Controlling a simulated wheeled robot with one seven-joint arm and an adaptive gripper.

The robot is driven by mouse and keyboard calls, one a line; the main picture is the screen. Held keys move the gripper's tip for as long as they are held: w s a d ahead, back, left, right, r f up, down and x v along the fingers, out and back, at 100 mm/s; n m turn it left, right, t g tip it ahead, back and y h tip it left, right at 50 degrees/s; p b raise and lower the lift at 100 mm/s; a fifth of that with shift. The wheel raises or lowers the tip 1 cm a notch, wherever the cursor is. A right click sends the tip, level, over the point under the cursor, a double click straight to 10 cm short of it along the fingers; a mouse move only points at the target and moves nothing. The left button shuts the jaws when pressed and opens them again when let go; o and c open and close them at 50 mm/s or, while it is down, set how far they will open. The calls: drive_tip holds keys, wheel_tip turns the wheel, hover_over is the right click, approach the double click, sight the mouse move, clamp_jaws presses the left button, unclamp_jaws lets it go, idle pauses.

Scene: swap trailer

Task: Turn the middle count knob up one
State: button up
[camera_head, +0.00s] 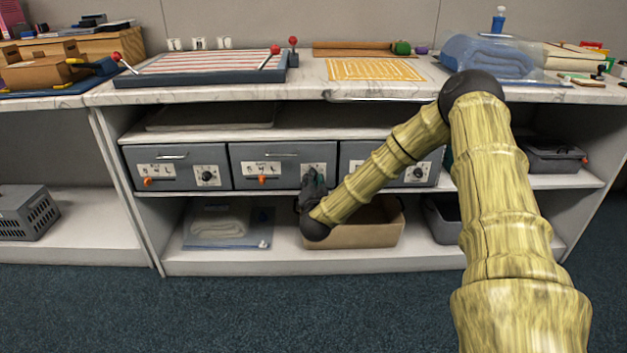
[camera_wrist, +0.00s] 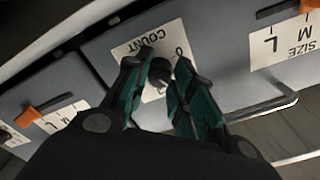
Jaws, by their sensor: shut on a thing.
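The middle drawer (camera_head: 240,173) is grey, with a white size label and an orange slider (camera_head: 262,180). Its count knob (camera_wrist: 160,70) is small, dark and round on a white COUNT label (camera_wrist: 171,40), which appears upside down in the wrist view. My gripper (camera_head: 313,176) is in front of the right part of this drawer and hides most of the knob in the head view. In the wrist view my gripper (camera_wrist: 164,74) has its two green-lined fingers on either side of the knob, shut on it. The knob's pointer setting is too small and covered to read.
The left drawer (camera_head: 190,154) and right drawer (camera_head: 362,160) flank it, each with a count knob. A cardboard box (camera_head: 352,237) stands on the shelf below, close under my gripper. The countertop (camera_head: 310,91) overhangs above.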

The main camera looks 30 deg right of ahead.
drive_tip(key=shift+d+m, duration=0.1)
drive_tip(key=shift+m, duration=0.4)
drive_tip(key=o, duration=1)
drive_tip(key=shift+o, duration=0.2)
drive_tip(key=v, duration=1.2)
drive_tip(key=shift+s, duration=0.1)
